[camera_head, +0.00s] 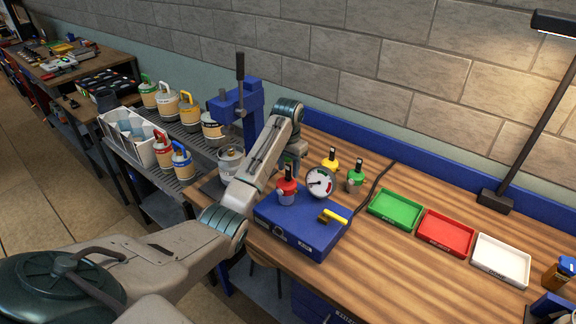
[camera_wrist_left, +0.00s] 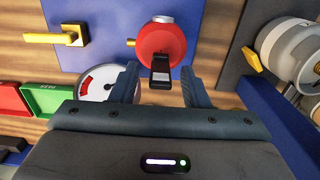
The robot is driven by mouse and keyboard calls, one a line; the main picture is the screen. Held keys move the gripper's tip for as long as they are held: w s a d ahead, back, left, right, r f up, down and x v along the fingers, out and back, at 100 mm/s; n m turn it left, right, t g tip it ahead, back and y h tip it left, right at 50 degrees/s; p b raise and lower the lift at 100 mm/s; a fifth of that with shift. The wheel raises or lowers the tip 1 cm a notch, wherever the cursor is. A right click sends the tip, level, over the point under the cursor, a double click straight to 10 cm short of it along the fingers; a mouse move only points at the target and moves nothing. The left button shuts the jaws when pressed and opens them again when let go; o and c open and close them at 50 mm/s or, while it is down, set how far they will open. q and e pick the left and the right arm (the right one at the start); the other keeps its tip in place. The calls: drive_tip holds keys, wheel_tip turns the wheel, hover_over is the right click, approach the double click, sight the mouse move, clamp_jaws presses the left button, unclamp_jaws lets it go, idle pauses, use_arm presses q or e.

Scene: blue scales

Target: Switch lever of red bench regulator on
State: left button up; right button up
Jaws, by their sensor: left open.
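The red bench regulator (camera_head: 287,190) stands on the left part of the blue box (camera_head: 300,232) on the bench. In the left wrist view its round red body (camera_wrist_left: 162,45) shows, with the black lever (camera_wrist_left: 161,72) on it. My left gripper (camera_wrist_left: 160,85) is open, with one finger on each side of the lever and gaps visible between them. In the head view my left arm hides much of this gripper. I cannot tell the lever's on or off position from its look. My right gripper is not in view.
The box also carries a white gauge (camera_head: 320,182) and a yellow-handled valve (camera_head: 333,216). Yellow (camera_head: 331,162) and green (camera_head: 355,178) regulators stand behind it. Green (camera_head: 396,209), red (camera_head: 445,234) and white (camera_head: 501,260) trays lie right. A blue press (camera_head: 240,103) stands left.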

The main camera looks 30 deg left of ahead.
sight(287, 179)
use_arm(q)
clamp_jaws()
drive_tip(key=shift+s+f+t, duration=0.1)
drive_tip(key=shift+t, duration=0.2)
drive_tip(key=shift+s+a+t, duration=0.1)
drive_tip(key=shift+s+t, duration=0.35)
drive_tip(key=shift+t, duration=0.45)
drive_tip(key=shift+s+f+t, duration=0.2)
drive_tip(key=shift+s+t, duration=0.2)
drive_tip(key=shift+t, duration=0.5)
drive_tip(key=t+b, duration=0.1)
drive_tip(key=s+t, duration=0.1)
drive_tip(key=shift+f+t+b, duration=0.4)
drive_tip(key=t+b, duration=0.2)
drive_tip(key=s+f+t+b, duration=0.1)
drive_tip(key=t+b, duration=0.1)
drive_tip(key=b, duration=0.1)
drive_tip(key=f+t+h+b, duration=0.1)
drive_tip(key=t+b, duration=0.1)
drive_tip(key=shift+s+f+t+b, duration=0.25)
drive_tip(key=shift+t+b, duration=0.15)
drive_tip(key=shift+s+a+f+t+b, duration=0.1)
drive_tip(key=shift+f+t+b, duration=0.05)
drive_tip(key=shift+t+b, duration=1.05)
